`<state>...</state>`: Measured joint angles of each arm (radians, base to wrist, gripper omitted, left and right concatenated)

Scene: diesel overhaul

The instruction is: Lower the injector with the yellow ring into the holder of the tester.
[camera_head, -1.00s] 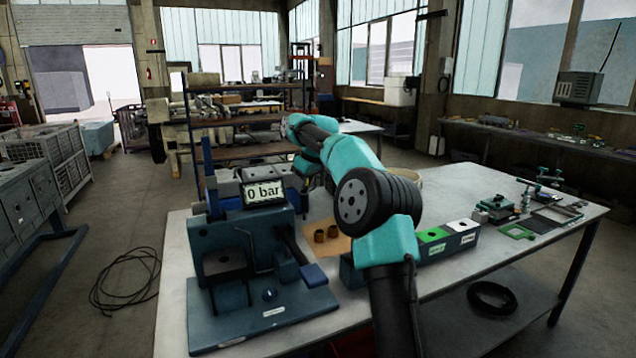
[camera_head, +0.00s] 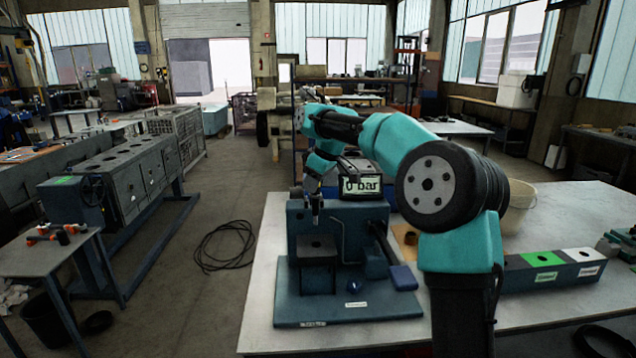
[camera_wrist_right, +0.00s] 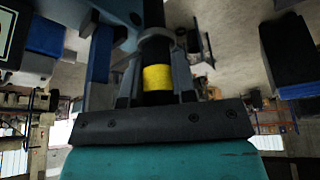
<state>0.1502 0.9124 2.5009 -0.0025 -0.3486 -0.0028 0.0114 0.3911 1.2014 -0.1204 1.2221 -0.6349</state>
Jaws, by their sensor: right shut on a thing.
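The injector with the yellow ring (camera_wrist_right: 157,77) is between the fingers of my right gripper (camera_wrist_right: 157,90) in the right wrist view, and the gripper is shut on it. In the head view my right gripper (camera_head: 314,188) is over the left part of the blue tester (camera_head: 338,218), above the tester's dark holder block (camera_head: 317,248). The injector is small there and partly hidden by the gripper. I cannot tell whether its lower end touches the holder. The tester's display (camera_head: 361,184) reads 0 bar. My left gripper is out of view.
The tester stands on a light workbench (camera_head: 440,333) with a lever on its right side. A rack with green and white sections (camera_head: 540,261), a brass-coloured part (camera_head: 411,238) and a pale bucket (camera_head: 520,194) lie to the right. A black cable (camera_head: 222,247) is on the floor.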

